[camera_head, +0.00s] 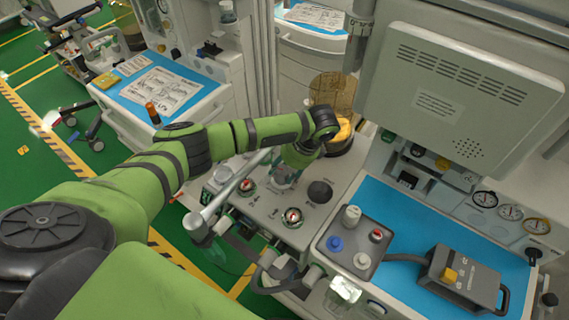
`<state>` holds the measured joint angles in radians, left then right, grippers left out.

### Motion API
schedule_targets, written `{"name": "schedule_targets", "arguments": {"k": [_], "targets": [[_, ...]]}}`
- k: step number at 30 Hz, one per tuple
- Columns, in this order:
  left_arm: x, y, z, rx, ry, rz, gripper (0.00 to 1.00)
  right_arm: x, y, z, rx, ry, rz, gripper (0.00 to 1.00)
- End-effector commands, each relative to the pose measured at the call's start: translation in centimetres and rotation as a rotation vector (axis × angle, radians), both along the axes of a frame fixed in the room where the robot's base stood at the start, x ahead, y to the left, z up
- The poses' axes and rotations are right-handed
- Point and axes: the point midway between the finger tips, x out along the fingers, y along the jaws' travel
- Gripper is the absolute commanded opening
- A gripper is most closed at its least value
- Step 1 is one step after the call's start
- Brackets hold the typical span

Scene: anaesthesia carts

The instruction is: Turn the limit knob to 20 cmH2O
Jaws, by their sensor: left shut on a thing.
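My left arm, green, reaches in from the left and bends down at the wrist over the grey panel (268,208) of the anaesthesia machine. My left gripper (284,176) points down and is shut on a knob-like part on that panel. The arm hides most of this part, and I cannot read any cmH2O scale or setting on it. Round dials with red marks (292,216) and (247,186) sit on the panel in front and to the left. A black round knob (319,191) stands just right of the gripper. My right gripper is not in view.
A grey metal tube (225,195) runs close beside the left forearm. Behind the wrist stands an amber translucent cylinder (333,92). To the right are a grey block with coloured knobs (352,240), a blue work surface (402,281) and a large monitor back (470,100).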

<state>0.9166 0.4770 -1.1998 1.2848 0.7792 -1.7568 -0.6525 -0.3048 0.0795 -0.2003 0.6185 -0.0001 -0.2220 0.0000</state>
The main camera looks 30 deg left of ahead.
Motion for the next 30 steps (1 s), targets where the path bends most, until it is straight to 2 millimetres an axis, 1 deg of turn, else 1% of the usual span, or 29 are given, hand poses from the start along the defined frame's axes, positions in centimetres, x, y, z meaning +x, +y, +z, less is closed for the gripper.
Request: {"name": "schedule_targets", "arguments": {"k": [1,3,6,13,14,15,26,30], "targets": [[0.0,0.5,0.7,0.011,-0.001,-0.032,0.15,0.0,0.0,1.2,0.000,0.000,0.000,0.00],[0.0,0.5,0.6,0.012,-0.001,-0.074,0.15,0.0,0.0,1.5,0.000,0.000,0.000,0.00],[0.1,0.6,0.4,0.013,-0.003,-0.103,0.15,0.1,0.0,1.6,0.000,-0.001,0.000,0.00],[0.2,0.6,0.3,0.014,-0.005,-0.102,0.15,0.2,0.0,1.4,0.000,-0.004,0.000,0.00],[0.2,0.7,0.3,0.014,-0.006,-0.101,0.52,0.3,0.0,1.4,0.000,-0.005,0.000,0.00],[0.2,0.7,0.3,0.014,-0.006,-0.101,0.68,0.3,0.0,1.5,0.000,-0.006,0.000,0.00],[0.1,0.2,0.3,0.007,-0.003,-0.106,0.68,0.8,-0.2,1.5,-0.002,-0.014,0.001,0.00],[0.2,-0.4,1.5,0.004,-0.004,-0.107,0.68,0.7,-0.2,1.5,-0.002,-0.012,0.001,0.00]]}}
